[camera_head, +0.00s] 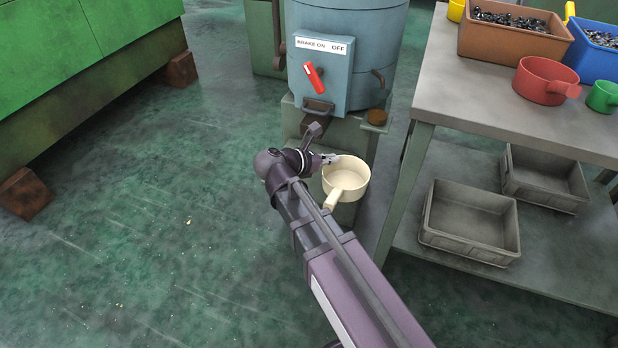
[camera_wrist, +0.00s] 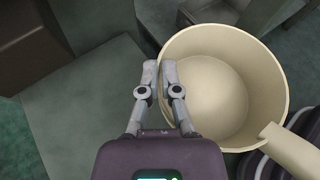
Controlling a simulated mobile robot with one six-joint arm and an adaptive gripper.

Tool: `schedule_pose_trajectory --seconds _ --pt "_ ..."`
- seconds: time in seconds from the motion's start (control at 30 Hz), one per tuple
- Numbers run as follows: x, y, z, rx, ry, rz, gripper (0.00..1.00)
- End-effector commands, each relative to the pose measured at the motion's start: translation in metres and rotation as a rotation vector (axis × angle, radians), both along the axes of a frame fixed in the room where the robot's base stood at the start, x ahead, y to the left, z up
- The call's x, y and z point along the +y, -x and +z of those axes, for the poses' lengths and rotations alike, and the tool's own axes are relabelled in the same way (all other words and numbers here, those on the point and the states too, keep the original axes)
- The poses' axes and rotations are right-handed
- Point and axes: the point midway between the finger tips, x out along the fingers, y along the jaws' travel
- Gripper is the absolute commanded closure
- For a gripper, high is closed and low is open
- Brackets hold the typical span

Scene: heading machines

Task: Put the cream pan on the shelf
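The cream pan (camera_head: 350,186) is an empty round pan with a short handle, in front of the blue machine in the head view. In the wrist view the cream pan (camera_wrist: 245,95) fills the right side, its handle toward the lower right. My gripper (camera_head: 328,158) is at the pan's far left rim. In the wrist view my gripper (camera_wrist: 160,70) has its fingers close together, one outside and one inside the pan wall. The pan's underside is hidden, so I cannot tell whether it rests on anything. A grey lower shelf (camera_head: 545,275) lies under the workbench at right.
The workbench top (camera_head: 470,85) holds a red pan (camera_head: 545,82), a green pan (camera_head: 603,97) and bins of parts. Two grey trays (camera_head: 470,222) stand on the lower shelf. A bench leg (camera_head: 405,185) is right of the pan. The green floor at left is clear.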

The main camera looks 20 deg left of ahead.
Motion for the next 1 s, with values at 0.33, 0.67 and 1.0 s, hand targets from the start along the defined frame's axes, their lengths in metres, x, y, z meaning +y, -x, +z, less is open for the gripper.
schedule_pose_trajectory --seconds 0.33,0.67,1.0 --pt "-0.002 -0.002 -0.011 0.0 0.001 0.0 1.0" --pt "0.002 -0.005 -0.011 -0.001 0.001 0.0 1.0" --pt "0.039 -0.038 -0.016 0.0 0.001 0.0 1.0"
